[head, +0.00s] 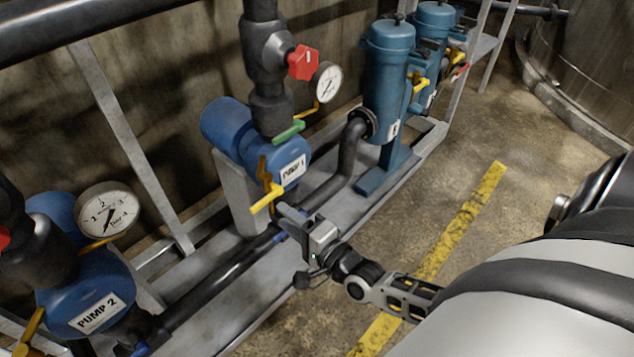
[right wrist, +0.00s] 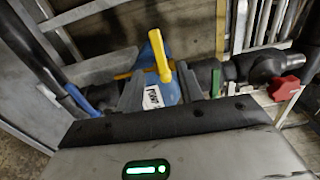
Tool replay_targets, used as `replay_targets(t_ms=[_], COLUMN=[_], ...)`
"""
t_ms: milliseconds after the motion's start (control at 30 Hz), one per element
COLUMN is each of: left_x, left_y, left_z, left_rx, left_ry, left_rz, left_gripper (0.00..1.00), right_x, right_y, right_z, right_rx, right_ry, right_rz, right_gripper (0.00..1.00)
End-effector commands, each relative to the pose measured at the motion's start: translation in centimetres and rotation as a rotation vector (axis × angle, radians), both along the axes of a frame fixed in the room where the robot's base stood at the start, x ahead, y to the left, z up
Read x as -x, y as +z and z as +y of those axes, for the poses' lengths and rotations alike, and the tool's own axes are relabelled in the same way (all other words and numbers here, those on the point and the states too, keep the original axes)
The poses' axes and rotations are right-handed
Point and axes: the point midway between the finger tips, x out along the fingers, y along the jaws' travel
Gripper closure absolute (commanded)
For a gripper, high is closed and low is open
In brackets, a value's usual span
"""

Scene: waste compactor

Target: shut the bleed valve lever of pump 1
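Pump 1 (head: 292,168) is the blue pump in the middle of the head view, with a white name plate. A yellow lever (head: 266,198) sits low on its front, slanting across a darker yellow valve part (head: 263,168). My right gripper (head: 284,213) is just right of and below this lever. In the right wrist view, my right gripper (right wrist: 160,92) has its two grey fingers apart, with the pump's plate (right wrist: 152,97) showing between them. A yellow lever (right wrist: 159,55) stands beyond the fingertips there. Contact with it cannot be told. My left gripper is out of view.
A green lever (head: 289,131), a red handle (head: 302,62) and a gauge (head: 326,82) are above pump 1. Blue filter housings (head: 388,75) stand to the right. Pump 2 (head: 95,300) is at the lower left. A black pipe (head: 222,277) runs low beside the gripper. Floor lies open at right.

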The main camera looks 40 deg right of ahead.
Motion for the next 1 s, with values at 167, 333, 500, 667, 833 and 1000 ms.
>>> replay_targets(t_ms=[167, 333, 500, 667, 833, 1000], left_x=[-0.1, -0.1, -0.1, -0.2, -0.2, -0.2], left_y=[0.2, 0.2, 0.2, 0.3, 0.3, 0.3], left_z=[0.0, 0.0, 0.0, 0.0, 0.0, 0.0], left_rx=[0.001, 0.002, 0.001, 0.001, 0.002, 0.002], left_ry=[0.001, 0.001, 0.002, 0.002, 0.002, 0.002], left_rz=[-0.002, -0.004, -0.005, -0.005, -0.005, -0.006], left_gripper=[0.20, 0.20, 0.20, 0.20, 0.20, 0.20], right_x=[4.3, 7.0, 8.2, 8.4, 8.3, 8.3], right_y=[-0.1, 0.0, 0.0, 0.1, 0.0, 0.0], right_z=[-0.9, -1.4, -1.6, -1.6, -1.6, -1.6], right_rx=[0.001, 0.000, -0.001, -0.001, -0.001, -0.001], right_ry=[0.000, 0.000, 0.000, 0.000, 0.000, 0.000], right_rz=[0.004, 0.002, 0.001, -0.001, -0.001, 0.000], right_gripper=[0.63, 0.63, 0.63, 0.63, 0.63, 0.63])
